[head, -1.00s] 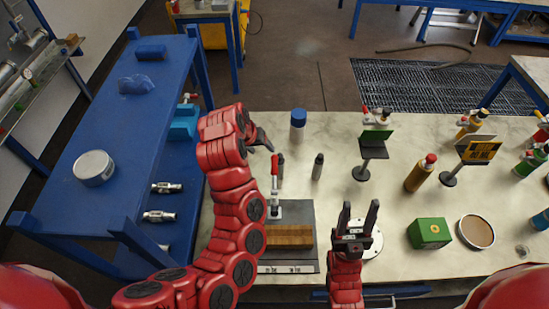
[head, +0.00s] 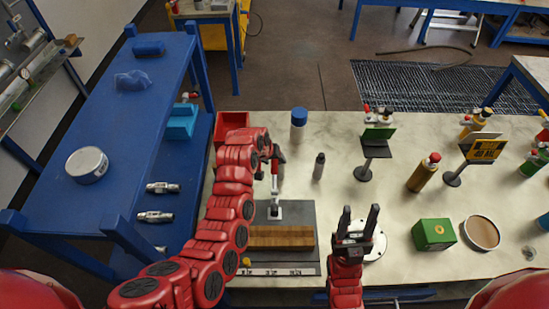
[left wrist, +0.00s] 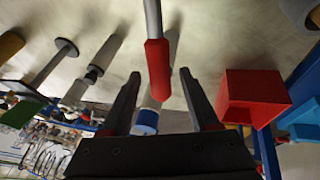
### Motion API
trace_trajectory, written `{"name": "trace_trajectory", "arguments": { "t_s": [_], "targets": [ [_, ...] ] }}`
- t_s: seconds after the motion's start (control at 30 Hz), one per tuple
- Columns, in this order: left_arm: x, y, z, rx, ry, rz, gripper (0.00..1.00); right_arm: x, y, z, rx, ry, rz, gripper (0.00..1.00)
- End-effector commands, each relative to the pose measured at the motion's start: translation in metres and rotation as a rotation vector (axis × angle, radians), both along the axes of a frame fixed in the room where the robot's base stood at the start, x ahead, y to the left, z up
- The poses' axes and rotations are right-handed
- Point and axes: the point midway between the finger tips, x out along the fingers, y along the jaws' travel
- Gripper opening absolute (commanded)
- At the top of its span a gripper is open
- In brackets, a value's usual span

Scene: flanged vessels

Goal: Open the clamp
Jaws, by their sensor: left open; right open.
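The clamp's red handle (head: 279,154) stands upright above its metal base (head: 274,211) on a dark grey plate (head: 300,210). In the left wrist view the red handle (left wrist: 158,68) lies between the two finger tips, with space on both sides. My left gripper (head: 270,152) is open and around the handle's upper part, not closed on it; the arm partly hides it in the head view. The left wrist view shows both fingers (left wrist: 159,75) apart. My right gripper (head: 358,214) is open and empty, over a round white flange (head: 374,245).
A wooden block (head: 280,237) lies on the plate in front of the clamp. A blue-capped bottle (head: 299,125) and a dark grey bottle (head: 319,166) stand behind and right. A red box (head: 232,121) sits at the table's back left corner. A green box (head: 434,234) stands right.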

Motion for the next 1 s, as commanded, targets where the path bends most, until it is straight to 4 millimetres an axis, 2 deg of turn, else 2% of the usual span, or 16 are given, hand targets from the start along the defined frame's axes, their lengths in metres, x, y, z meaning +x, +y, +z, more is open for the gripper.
{"name": "trace_trajectory", "arguments": {
  "t_s": [0.43, 0.47, 0.7, 0.8, 1.0],
  "targets": [
    [0.0033, -0.0011, -0.0055, -0.001, -0.005, 0.002, 0.61, 0.0000, 0.0000, 0.0027, 0.000, 0.000, 0.000, 0.50],
    [0.0032, -0.0011, -0.0056, -0.001, -0.005, 0.002, 0.58, 0.0000, 0.0000, 0.0027, 0.000, 0.000, 0.000, 0.50],
    [0.0030, -0.0012, -0.0055, -0.001, -0.004, 0.002, 0.15, 0.0000, 0.0000, 0.0027, 0.000, 0.000, 0.000, 0.50],
    [0.0030, -0.0012, -0.0055, -0.001, -0.004, 0.002, 0.00, 0.0000, 0.0000, 0.0027, 0.000, 0.000, 0.000, 0.50],
    [0.0029, -0.0011, -0.0056, -0.001, -0.004, 0.002, 0.00, 0.0000, 0.0000, 0.0026, 0.000, 0.000, 0.000, 0.50]
  ]
}}
